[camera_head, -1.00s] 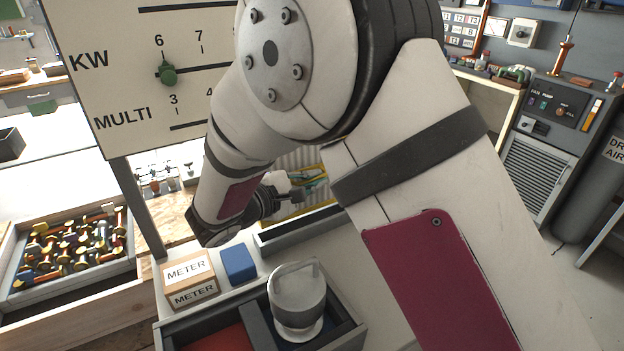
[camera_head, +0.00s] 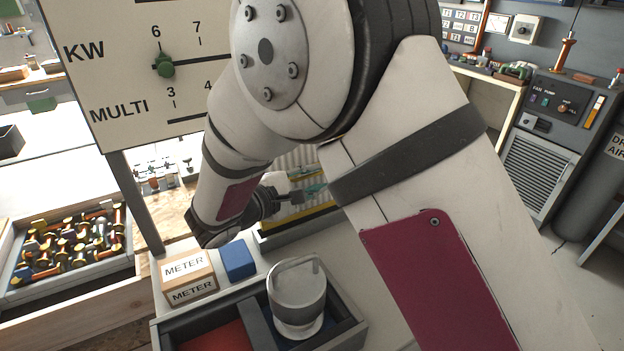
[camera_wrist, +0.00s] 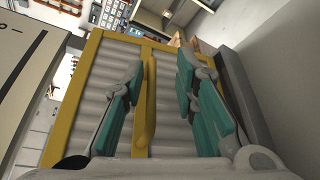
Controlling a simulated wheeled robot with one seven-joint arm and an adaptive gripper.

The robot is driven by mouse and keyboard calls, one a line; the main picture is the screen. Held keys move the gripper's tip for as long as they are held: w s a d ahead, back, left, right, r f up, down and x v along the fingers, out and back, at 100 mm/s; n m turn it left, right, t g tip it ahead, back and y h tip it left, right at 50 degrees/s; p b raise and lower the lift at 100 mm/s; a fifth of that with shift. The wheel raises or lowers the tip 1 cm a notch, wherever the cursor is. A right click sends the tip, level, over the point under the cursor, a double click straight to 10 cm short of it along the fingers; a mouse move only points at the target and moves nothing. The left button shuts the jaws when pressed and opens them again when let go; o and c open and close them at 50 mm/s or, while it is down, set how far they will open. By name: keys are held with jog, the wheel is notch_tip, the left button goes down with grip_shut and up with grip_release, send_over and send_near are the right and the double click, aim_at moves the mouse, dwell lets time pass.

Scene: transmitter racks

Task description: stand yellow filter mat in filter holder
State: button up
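The yellow filter mat, a yellow frame around pale ribbed material, stands upright behind my gripper in the head view (camera_head: 295,160). Its lower yellow edge is at the dark filter holder (camera_head: 290,236), seemingly behind the holder's front wall. How deep it sits is hidden. In the wrist view the mat (camera_wrist: 88,100) fills the middle, with a yellow bar down its centre. My gripper (camera_wrist: 165,100) has its teal-padded fingers apart, one on each side of that bar. The bar is close to the left finger, with a clear gap to the right one. My gripper also shows in the head view (camera_head: 305,193).
On the bench are a METER box (camera_head: 188,277), a blue block (camera_head: 237,260) and a divided grey tray (camera_head: 185,330) holding a pale handled canister (camera_head: 297,300). A large KW/MULTI panel (camera_head: 130,75) stands left of my arm. A crate of parts (camera_head: 70,275) is at far left.

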jog(key=shift+r, duration=0.1)
jog(key=r+p+v, duration=0.1)
jog(key=v, duration=1.1)
jog(key=s+d+r+m+g+p, duration=0.1)
jog(key=s+d+r+m+g, duration=0.2)
jog(key=d, duration=0.5)
jog(key=s+d+r+m+g+p, duration=0.1)
jog(key=s+d+r+m+g, duration=0.2)
jog(key=d, duration=0.6)
jog(key=s+d+r+m+g+p, duration=0.1)
jog(key=s+d+r+m+g, duration=0.2)
jog(key=d, duration=0.5)
jog(key=s+d+r+m+y+p, duration=0.1)
jog(key=s+d+r+m+y, duration=0.1)
jog(key=s, duration=0.3)
jog(key=s+d+r+m+y+p, duration=0.1)
jog(key=s+d+m+y+p, duration=0.1)
jog(key=s+y, duration=0.2)
jog(key=s+d+r+m+y+p, duration=0.1)
jog(key=s+d+r+m+y, duration=0.1)
jog(key=s, duration=0.6)
jog(key=shift+r+m+y, duration=0.4)
jog(key=shift+m+y, duration=0.2)
jog(key=shift+o, duration=0.5)
jog(key=shift+d, duration=0.15)
